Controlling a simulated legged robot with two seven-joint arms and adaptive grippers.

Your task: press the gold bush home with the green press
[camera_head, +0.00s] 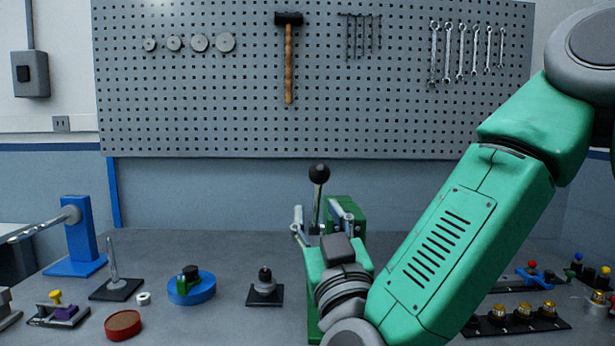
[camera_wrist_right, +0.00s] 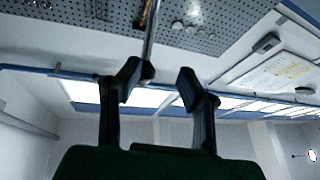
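The green press (camera_head: 337,207) stands near the back middle of the bench, mostly hidden behind my right gripper. Its lever ends in a black ball knob (camera_head: 319,173) and stands nearly upright. My right gripper (camera_head: 322,222) is open, its two fingers spread on either side of the lever in the head view. In the right wrist view the lever rod (camera_wrist_right: 151,38) and its dark end show beside the left finger; contact cannot be told. Gold bushes (camera_head: 523,309) sit in a black holder at lower right. I cannot see whether one is in the press. My left gripper is out of view.
A blue stand with a grey bar (camera_head: 82,238), a black plate with a rod (camera_head: 114,285), a blue round fixture (camera_head: 191,289), a red disc (camera_head: 123,325) and a black-knobbed post (camera_head: 265,286) stand left of the press. The pegboard (camera_head: 200,100) is behind.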

